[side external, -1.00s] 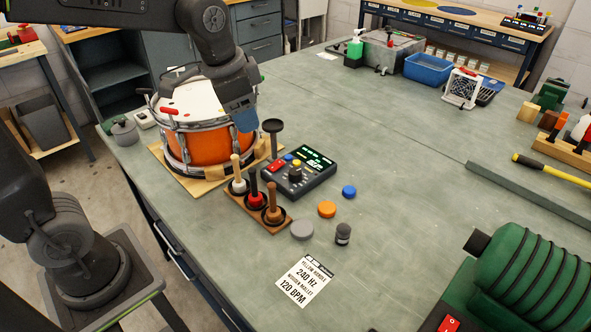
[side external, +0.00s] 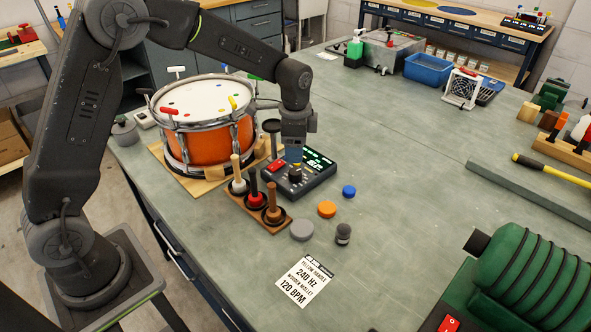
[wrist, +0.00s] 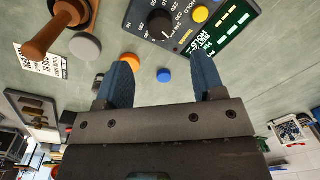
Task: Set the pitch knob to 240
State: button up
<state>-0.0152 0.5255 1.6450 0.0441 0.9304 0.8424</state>
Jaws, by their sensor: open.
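The control box (side external: 318,180), dark grey with a green-lit display, lies on the bench right of the drum. The black pitch knob (side external: 295,175) stands on its top, with a white pointer line in the wrist view (wrist: 159,24). White scale numbers ring it; the exact setting is too small to read surely. My gripper (side external: 294,160) is above the box, close over the knob, pointing down. In the wrist view its two blue fingers (wrist: 165,62) are spread apart with nothing between them. The knob appears beyond the fingertips, not between them. Display figures are unreadable.
The orange drum (side external: 222,143) and a mallet rack (side external: 252,207) stand left of the box. Orange (side external: 327,209), blue (side external: 349,191) and grey (side external: 302,230) discs lie to the right. A card (side external: 305,281) reads 240 HZ and 120 BPM.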

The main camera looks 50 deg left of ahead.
aim_at(295, 171)
jog(key=f, duration=0.8)
jog(key=shift+w+a+f, duration=0.1)
jog(key=shift+w+a, duration=0.05)
jog(key=shift+w, duration=0.05)
jog(key=c, duration=0.9)
jog(key=shift+c, duration=0.2)
jog(key=shift+n, duration=0.3)
jog(key=shift+n, duration=2.6)
jog(key=o, duration=0.9)
